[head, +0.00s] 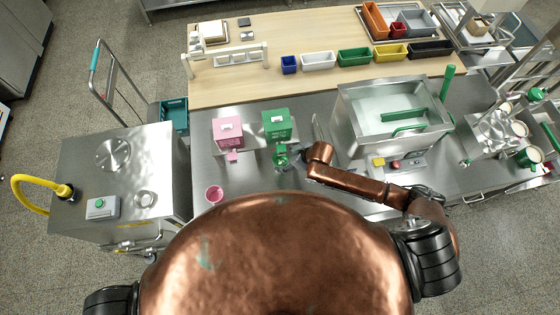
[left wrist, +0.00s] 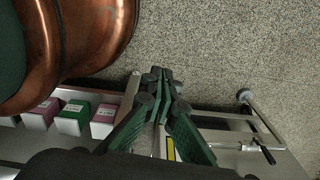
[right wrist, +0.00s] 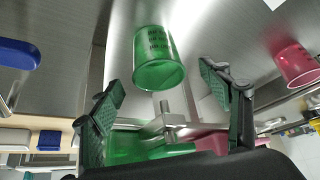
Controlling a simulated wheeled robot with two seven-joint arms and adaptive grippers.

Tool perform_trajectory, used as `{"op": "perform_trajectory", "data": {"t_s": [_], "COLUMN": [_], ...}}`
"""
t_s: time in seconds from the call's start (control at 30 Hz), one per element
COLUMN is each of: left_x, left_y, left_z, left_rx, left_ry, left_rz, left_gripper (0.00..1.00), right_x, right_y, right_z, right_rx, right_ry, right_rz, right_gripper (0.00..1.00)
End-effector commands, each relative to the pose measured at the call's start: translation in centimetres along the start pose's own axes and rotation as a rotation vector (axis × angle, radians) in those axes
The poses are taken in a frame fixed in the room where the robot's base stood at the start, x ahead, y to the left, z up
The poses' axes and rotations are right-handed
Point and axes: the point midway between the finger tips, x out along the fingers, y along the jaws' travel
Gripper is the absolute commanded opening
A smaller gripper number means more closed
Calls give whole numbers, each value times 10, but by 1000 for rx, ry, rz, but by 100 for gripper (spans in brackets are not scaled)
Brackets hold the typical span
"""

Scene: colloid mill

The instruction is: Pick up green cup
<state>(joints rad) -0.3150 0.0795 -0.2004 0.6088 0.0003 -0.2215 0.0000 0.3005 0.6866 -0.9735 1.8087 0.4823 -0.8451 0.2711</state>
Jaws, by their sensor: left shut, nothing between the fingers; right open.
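The green cup (right wrist: 160,50), with dark lettering on its side, shows in the right wrist view beyond and between the spread fingers of my right gripper (right wrist: 162,80). The fingers are open, one on each side, and I see no contact. In the head view my right gripper (head: 298,153) is just in front of the green dispenser box (head: 277,124), where the cup (head: 280,158) is small and hard to separate from the gripper. My left gripper (left wrist: 160,74) is shut and empty, and shows only in the left wrist view over the floor.
A pink cup (head: 214,194) stands apart to the left, near the table's front edge. A pink dispenser box (head: 228,130) is beside the green one. A steel basin (head: 345,121) stands right of the boxes. Coloured bins, such as a blue one (head: 289,65), line the wooden table behind.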

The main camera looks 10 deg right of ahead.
Motion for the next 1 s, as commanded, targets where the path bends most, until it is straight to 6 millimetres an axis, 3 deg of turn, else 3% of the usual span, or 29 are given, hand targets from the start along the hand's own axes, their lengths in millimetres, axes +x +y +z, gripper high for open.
{"op": "perform_trajectory", "data": {"t_s": [0.37,0.53,0.8,1.0], "left_x": [-10,-11,-10,-10], "left_y": [-3,-3,-2,-2], "left_z": [-35,-33,-19,-18], "left_rx": [7,6,3,3], "left_ry": [44,41,23,21], "left_rz": [-2,-3,-2,-2], "left_gripper": [0,0,0,0], "right_x": [39,54,55,55], "right_y": [4,4,4,4], "right_z": [-9,-7,-7,-7], "right_rx": [-3,-3,-4,-4], "right_ry": [0,0,1,1], "right_rz": [-2,-2,-2,-2], "right_gripper": [71,71,70,56]}}
